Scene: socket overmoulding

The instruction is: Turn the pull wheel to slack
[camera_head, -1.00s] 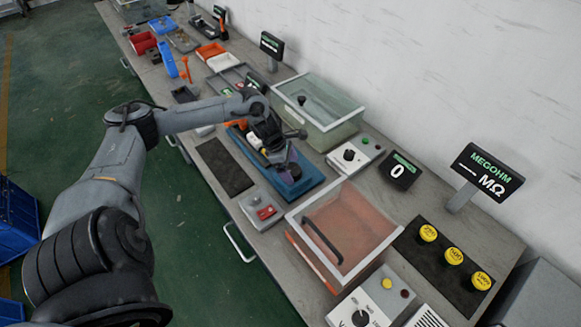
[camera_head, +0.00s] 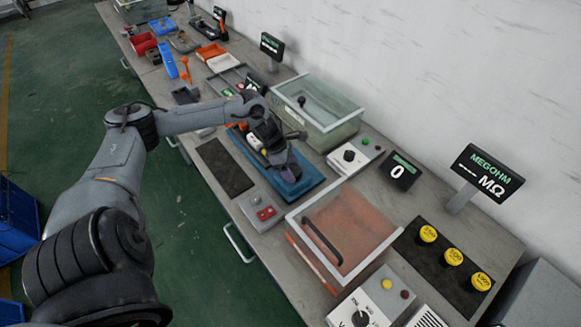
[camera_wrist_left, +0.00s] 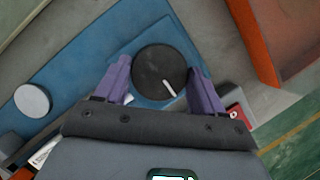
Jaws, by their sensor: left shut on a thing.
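The pull wheel (camera_wrist_left: 155,70) is a round black knob with a white pointer line, on a blue fixture (camera_wrist_left: 85,75) in the left wrist view. The pointer slants toward the lower right of that view. My left gripper (camera_wrist_left: 162,84) has its purple fingers on either side of the wheel and is shut on it. In the head view my left gripper (camera_head: 283,168) is over the near end of the blue fixture (camera_head: 310,182), and the wheel is mostly hidden beneath it. My right gripper is not in view.
A white disc (camera_wrist_left: 33,100) shows nearby.

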